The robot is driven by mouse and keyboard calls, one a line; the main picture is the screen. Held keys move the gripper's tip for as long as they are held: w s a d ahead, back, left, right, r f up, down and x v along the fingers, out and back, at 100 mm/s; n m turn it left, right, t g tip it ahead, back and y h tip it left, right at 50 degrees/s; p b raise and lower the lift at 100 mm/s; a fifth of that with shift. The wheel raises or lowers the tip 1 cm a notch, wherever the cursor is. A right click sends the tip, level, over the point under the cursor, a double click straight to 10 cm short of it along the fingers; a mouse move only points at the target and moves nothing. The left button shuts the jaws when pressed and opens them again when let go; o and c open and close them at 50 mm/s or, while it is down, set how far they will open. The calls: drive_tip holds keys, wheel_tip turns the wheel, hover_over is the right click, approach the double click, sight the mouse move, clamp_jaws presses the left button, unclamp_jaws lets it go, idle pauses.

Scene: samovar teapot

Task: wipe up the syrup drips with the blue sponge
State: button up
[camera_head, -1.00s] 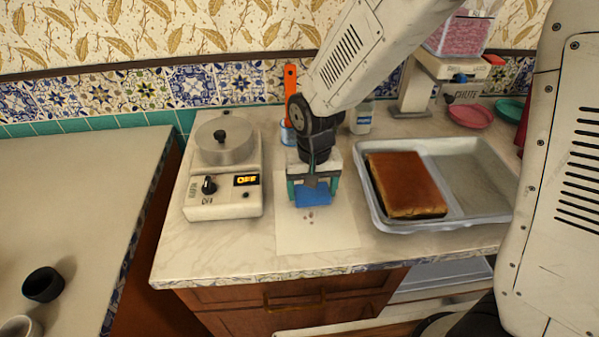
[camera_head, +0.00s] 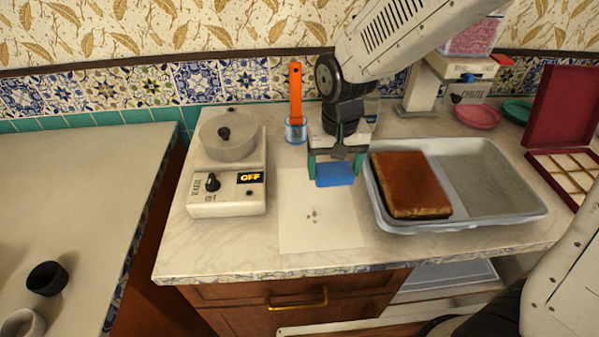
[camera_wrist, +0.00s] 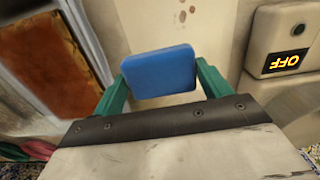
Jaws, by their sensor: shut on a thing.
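The blue sponge (camera_head: 335,174) is held between the green fingers of my gripper (camera_head: 337,168), which is shut on it. The sponge also shows in the wrist view (camera_wrist: 159,72), gripped at both sides. In the head view it appears over the back right part of a pale sheet (camera_head: 330,235) on the counter; I cannot tell whether it touches the surface. In the wrist view brown spots (camera_wrist: 183,13) show beyond the sponge.
A hotplate with an OFF display (camera_head: 227,190) stands left of the sheet. A grey tray (camera_head: 490,180) with a brown slab cake (camera_head: 410,184) is close on the right. A cup with an orange-handled tool (camera_head: 296,100) stands behind. The sheet's front is clear.

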drive_tip(key=shift+r, duration=1.05)
